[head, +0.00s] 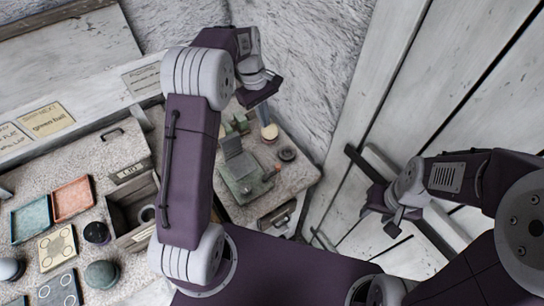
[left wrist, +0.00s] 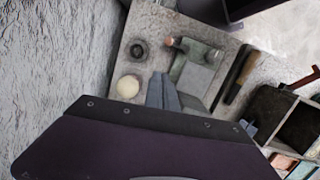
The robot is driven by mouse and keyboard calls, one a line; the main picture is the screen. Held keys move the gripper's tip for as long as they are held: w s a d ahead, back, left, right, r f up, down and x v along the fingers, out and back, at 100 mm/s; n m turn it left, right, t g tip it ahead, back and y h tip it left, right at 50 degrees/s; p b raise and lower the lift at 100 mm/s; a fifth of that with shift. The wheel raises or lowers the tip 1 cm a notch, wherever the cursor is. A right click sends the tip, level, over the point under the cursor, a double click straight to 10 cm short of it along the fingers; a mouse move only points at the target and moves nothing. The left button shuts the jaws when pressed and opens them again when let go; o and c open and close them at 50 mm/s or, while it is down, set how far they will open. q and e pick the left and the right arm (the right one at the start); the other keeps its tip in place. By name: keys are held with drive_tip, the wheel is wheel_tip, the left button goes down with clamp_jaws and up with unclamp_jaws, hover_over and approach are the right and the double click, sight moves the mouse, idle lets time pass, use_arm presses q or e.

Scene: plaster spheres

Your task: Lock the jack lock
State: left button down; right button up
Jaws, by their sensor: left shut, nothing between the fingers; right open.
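A grey-green metal device (head: 241,172), which looks like the jack lock, sits on a speckled bench top. It has an upright plate and a small reddish tip at its right. It also shows in the left wrist view (left wrist: 197,68), with a pinkish-tipped bar along its top edge. My left gripper (head: 260,94) hangs above the back of this bench, apart from the device. In the left wrist view, its grey fingers (left wrist: 163,92) are shut and empty, covering part of the device's near side. My right gripper (head: 376,193) is open and empty at the right, away from the bench.
A pale ball (head: 270,132) and a dark ring (head: 287,155) lie beside the device. A dark-handled tool (left wrist: 236,75) lies on its other side. Plank walls stand at right.

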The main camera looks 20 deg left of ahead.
use_arm(q)
drive_tip(key=shift+n+g, duration=0.3)
drive_tip(key=shift+g, duration=0.1)
drive_tip(key=f, duration=0.1)
drive_tip(key=a+f, duration=0.1)
drive_tip(key=f, duration=0.1)
drive_tip(key=a+f, duration=0.1)
drive_tip(key=f, duration=0.1)
drive_tip(key=shift+w, duration=0.15)
drive_tip(key=shift+f, duration=0.1)
drive_tip(key=s+d+f+p, duration=0.1)
drive_tip(key=f, duration=0.2)
drive_tip(key=s+d+f+p, duration=0.1)
drive_tip(key=d+f, duration=0.1)
drive_tip(key=f, duration=0.1)
drive_tip(key=d+f, duration=0.1)
drive_tip(key=f, duration=0.3)
drive_tip(key=shift+s+d+p, duration=0.35)
drive_tip(key=shift+s+p, duration=0.05)
drive_tip(key=shift+s+d, duration=0.25)
drive_tip(key=shift+d, duration=0.15)
drive_tip(key=shift+f, duration=0.1)
drive_tip(key=shift+a, duration=0.1)
